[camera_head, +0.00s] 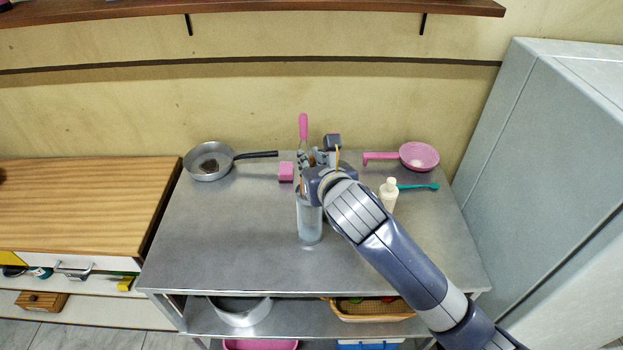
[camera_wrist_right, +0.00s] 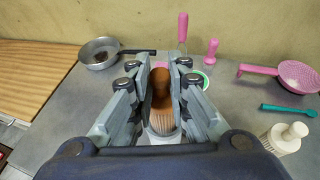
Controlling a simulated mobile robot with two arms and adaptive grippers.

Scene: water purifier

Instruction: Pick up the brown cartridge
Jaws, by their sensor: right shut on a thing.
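My right gripper (camera_head: 316,158) is over the metal table, behind the top of a clear cylinder (camera_head: 309,222) that stands upright. In the right wrist view, the gripper (camera_wrist_right: 158,75) is shut on the brown cartridge (camera_wrist_right: 161,88), which sits between its two fingers. A pale ribbed part (camera_wrist_right: 163,122) shows at the near end of the cartridge. In the head view the gripper and arm mostly hide the cartridge. I cannot tell whether it is clear of the table. My left gripper is not in view.
A pan (camera_head: 208,162) stands at the back left and a pink strainer (camera_head: 419,156) at the back right. The table's front left is clear.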

